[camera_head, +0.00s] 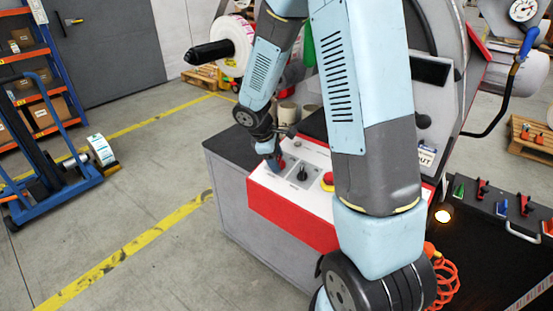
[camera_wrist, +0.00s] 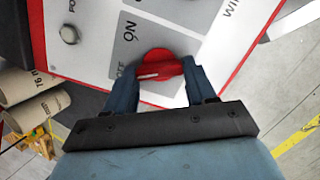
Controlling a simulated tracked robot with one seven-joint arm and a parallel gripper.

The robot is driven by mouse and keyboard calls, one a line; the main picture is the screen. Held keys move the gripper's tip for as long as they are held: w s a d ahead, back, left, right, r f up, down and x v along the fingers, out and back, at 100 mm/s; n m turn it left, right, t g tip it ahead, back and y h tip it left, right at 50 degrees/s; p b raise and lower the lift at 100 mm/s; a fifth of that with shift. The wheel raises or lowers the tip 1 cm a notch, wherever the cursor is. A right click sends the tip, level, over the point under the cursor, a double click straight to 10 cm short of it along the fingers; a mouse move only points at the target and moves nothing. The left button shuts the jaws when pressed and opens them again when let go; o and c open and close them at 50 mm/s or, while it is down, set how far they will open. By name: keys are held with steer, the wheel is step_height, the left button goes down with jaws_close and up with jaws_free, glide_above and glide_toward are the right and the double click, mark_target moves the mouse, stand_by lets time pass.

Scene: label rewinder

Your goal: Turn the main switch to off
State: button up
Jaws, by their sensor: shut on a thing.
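The main switch is a round red knob (camera_wrist: 160,65) on a grey plate of the control panel (camera_wrist: 95,40). The plate is lettered ON, with a partly covered word below it. In the wrist view my gripper (camera_wrist: 161,72) has one dark blue finger on each side of the knob and is shut on it. A pale line on the knob lies nearly level in that picture. In the head view my gripper (camera_head: 273,160) reaches down to the left end of the panel, and the knob is mostly hidden by it.
A black selector (camera_head: 302,173) and a red button on yellow (camera_head: 327,181) sit to the right on the panel. Cardboard cores (camera_wrist: 37,113) stand beside the panel. A white label roll (camera_head: 233,42) is behind.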

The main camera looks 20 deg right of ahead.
steer(key=shift+w+r, duration=0.1)
steer(key=shift+w, duration=0.05)
steer(key=o, duration=1)
steer(key=shift+o, duration=0.2)
steer(key=v, duration=1.3)
steer(key=shift+a+r, duration=0.2)
steer(key=shift+r, duration=0.05)
steer(key=s+d+r+m+t+y, duration=0.2)
steer(key=s+r+m, duration=0.4)
steer(key=s, duration=0.6)
steer(key=s+d+r+m+t+y, duration=0.2)
steer(key=s+d+r+m, duration=0.2)
steer(key=s, duration=0.8)
step_height(320, 180, up, 4)
steer(key=m, duration=0.2)
steer(key=shift+r+m+t, duration=0.15)
steer(key=shift+m+t, duration=0.15)
